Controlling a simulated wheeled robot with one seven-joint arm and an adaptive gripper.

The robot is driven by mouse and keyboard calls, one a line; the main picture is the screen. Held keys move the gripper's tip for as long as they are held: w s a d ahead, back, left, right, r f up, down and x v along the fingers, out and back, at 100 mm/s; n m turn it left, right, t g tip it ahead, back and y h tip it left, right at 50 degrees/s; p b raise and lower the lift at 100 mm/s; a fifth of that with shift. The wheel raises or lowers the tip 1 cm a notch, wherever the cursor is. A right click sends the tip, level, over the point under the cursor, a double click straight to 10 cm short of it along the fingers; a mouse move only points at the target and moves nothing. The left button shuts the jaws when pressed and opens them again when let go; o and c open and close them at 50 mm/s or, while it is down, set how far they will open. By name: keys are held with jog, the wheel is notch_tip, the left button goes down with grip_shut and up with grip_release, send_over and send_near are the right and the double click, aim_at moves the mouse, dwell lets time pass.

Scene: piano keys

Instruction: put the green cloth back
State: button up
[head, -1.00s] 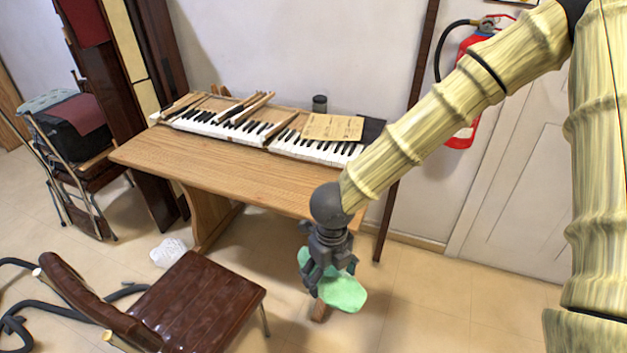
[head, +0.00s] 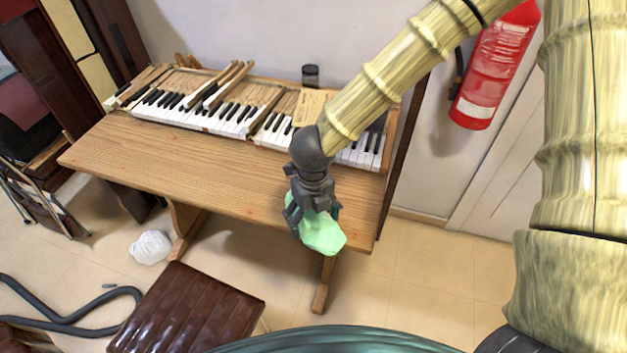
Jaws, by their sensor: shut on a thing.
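The green cloth (head: 322,235) hangs from my gripper (head: 312,212) in the head view. My gripper is shut on it and points downward. The cloth and gripper show in front of the right part of the wooden table (head: 190,168), near its front edge. I cannot tell whether the cloth is over the tabletop or just in front of it. The fingertips are partly hidden by the cloth.
Piano keys (head: 215,118) and loose wooden pieces lie along the table's back, with a dark jar (head: 310,75) behind. The tabletop's front and left are clear. A brown chair (head: 185,310) stands in front; a fire extinguisher (head: 495,70) hangs at right.

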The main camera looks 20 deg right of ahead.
jog(key=w+d+p, duration=0.1)
jog(key=w, duration=0.2)
jog(key=w+d+p, duration=0.1)
jog(key=w+d, duration=0.1)
jog(key=w, duration=0.2)
jog(key=w+d+p, duration=0.1)
jog(key=w, duration=0.2)
jog(key=shift+w+d+f, duration=0.5)
jog(key=shift+w+f, duration=0.05)
jog(key=shift+w, duration=0.25)
jog(key=shift+w+d+f, duration=0.1)
jog(key=shift+w, duration=0.3)
jog(key=shift+f+p, duration=0.85)
jog(key=shift+f, duration=0.9)
jog(key=shift+f, duration=0.15)
jog(key=o, duration=0.9)
notch_tip(320, 180, up, 12)
jog(key=shift+r+b, duration=0.2)
jog(key=shift+b, duration=0.7)
